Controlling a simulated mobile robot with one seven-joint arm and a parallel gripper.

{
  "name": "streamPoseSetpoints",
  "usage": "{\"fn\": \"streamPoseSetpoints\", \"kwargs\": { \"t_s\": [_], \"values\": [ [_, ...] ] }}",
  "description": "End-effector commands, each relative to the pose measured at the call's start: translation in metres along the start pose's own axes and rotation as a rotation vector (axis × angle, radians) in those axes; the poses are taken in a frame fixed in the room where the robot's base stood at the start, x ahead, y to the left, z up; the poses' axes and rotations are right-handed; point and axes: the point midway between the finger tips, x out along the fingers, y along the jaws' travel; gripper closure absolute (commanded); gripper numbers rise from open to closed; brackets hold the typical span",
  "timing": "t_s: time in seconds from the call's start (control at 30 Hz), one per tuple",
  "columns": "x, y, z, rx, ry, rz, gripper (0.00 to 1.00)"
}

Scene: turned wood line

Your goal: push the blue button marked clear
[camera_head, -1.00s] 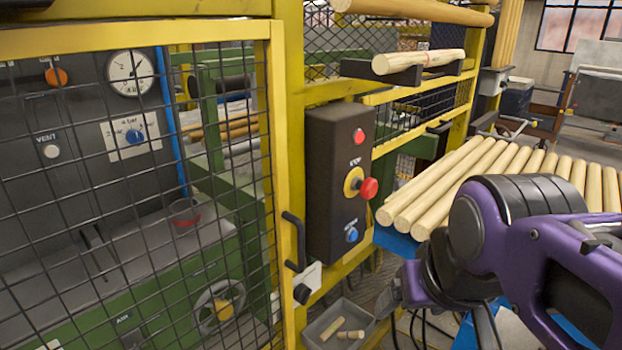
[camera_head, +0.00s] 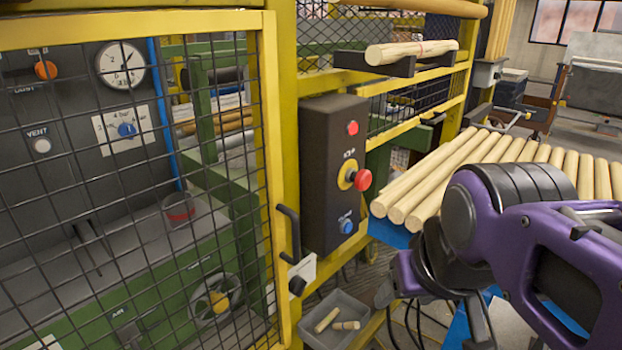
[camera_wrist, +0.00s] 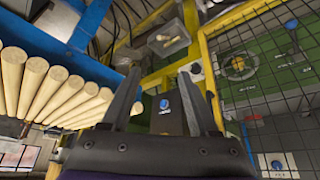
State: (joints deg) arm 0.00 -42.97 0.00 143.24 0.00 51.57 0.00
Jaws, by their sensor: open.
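The blue button (camera_head: 346,226) is the lowest control on the front of a dark control box (camera_head: 322,180) fixed to a yellow post. A large red knob on a yellow ring and a small red button sit above it. The marking beside the blue button is too small to read. It also shows in the wrist view (camera_wrist: 164,104), between and beyond my fingers. My gripper (camera_wrist: 158,98) is open and empty, with its two dark fingers apart and pointing toward the box side. In the head view my purple arm is at the lower right, and the fingertips there are hard to make out.
A yellow mesh door (camera_head: 150,190) with a black handle stands left of the box. Wooden rods (camera_head: 440,180) lie on a blue stand to the right. A grey bin (camera_head: 337,318) with short wood pieces sits below. Another blue knob (camera_head: 126,130) is behind the mesh.

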Motion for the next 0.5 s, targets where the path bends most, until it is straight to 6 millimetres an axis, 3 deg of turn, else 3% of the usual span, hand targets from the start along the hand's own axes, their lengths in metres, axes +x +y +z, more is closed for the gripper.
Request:
{"fn": "streamPoseSetpoints", "kwargs": {
  "t_s": [0.07, 0.3, 0.5],
  "values": [
    [0.0, 0.0, 0.0, 0.0, 0.0, 0.0, 0.55],
    [0.0, 0.0, 0.0, 0.0, 0.0, 0.0, 0.98],
    [0.0, 0.0, 0.0, 0.0, 0.0, 0.0, 1.0]
  ]
}}
